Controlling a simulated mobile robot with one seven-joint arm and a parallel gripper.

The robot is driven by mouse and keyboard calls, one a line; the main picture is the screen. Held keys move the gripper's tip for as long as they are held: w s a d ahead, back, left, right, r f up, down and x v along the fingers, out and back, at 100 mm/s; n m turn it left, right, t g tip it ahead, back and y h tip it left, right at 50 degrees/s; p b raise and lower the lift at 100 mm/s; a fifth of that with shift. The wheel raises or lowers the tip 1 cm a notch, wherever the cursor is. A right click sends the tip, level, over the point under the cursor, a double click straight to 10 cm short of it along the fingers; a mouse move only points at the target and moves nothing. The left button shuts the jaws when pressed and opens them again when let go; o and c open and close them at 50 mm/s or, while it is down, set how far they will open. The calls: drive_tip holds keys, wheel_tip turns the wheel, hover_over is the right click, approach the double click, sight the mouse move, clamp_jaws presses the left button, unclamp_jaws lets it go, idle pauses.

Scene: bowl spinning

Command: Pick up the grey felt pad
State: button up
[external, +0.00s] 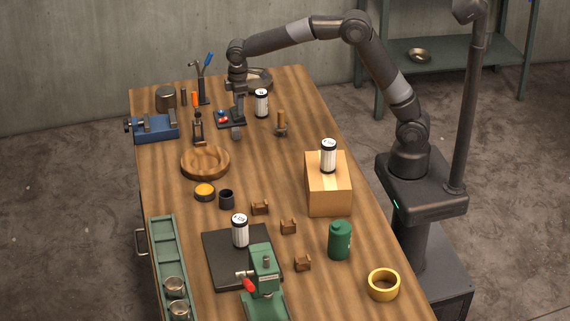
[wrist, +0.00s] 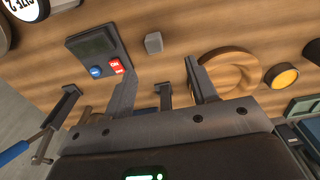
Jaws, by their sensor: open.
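A small grey block, which looks like the grey felt pad (wrist: 153,42), lies on the wooden table. In the wrist view it sits just beyond the gap between my fingertips, apart from them. In the external view the grey pad (external: 236,133) shows next to the dark button box, toward the camera. My gripper (wrist: 160,68) is open and empty. In the external view my gripper (external: 238,104) points down above the far part of the table, over the button box and close to the pad. Its fingertips are hard to make out there.
The button box (wrist: 97,52) with red and blue buttons is left of the pad in the wrist view. A wooden bowl (external: 205,162), a white can (external: 261,103), a wooden-handled tool (external: 281,125) and a blue vise (external: 154,128) stand around. Bare table lies between pad and bowl.

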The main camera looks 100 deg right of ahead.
sight(238, 130)
drive_tip(key=f, duration=0.4)
drive_tip(key=d+f, duration=0.1)
drive_tip(key=f, duration=0.3)
drive_tip(key=w+f, duration=0.1)
drive_tip(key=f, duration=0.3)
drive_tip(key=shift+d+f, duration=0.15)
drive_tip(key=shift+d, duration=0.1)
drive_tip(key=shift+c, duration=0.4)
drive_tip(key=c, duration=1)
drive_tip(key=shift+o, duration=0.2)
